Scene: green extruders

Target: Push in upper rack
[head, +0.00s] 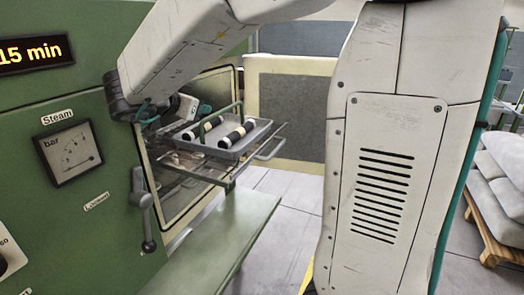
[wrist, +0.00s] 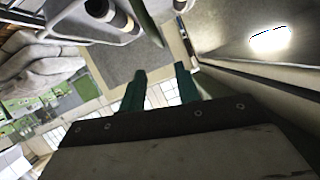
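The upper rack (head: 272,152) is a metal frame that sticks out of the opening in the green machine. A grey tray (head: 262,130) with a green arched handle rests on it and holds black-and-white cylinders (head: 236,133). The tray also shows at the top of the wrist view (wrist: 75,28), with part of a cylinder (wrist: 120,15). My gripper (wrist: 160,80) has its two green fingers apart with nothing between them. In the head view it is partly hidden by my wrist, near the opening's left side, left of the tray.
A glass door (head: 208,100) stands along the opening. A green ledge (head: 225,235) juts out below the rack. A lever (head: 143,205) and a steam gauge (head: 70,152) are on the machine's front. Sacks on a pallet (head: 500,175) lie far right.

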